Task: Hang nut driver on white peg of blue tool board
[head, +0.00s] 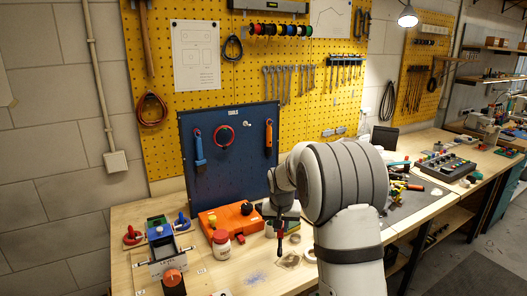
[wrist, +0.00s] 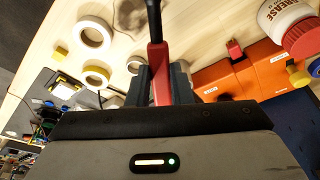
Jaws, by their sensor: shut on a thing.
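My gripper (head: 281,217) is shut on the nut driver (head: 280,240), which hangs roughly upright below it in the head view, over the bench. In the wrist view the nut driver's red part (wrist: 160,72) sits between the fingers of my gripper (wrist: 161,85), and a dark part (wrist: 153,20) extends away from them. The blue tool board (head: 228,177) stands behind, to the left of my gripper. A small white peg (head: 247,123) shows on its upper part, between a red ring (head: 224,135) and an orange-handled tool (head: 268,135). The nut driver is apart from the board.
A blue-handled tool (head: 199,148) hangs at the board's left. An orange case (head: 231,218) and a white jar with red lid (head: 221,244) stand on the bench before the board. Tape rolls (wrist: 92,33) lie on the bench. A bin rack (head: 160,240) is at left.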

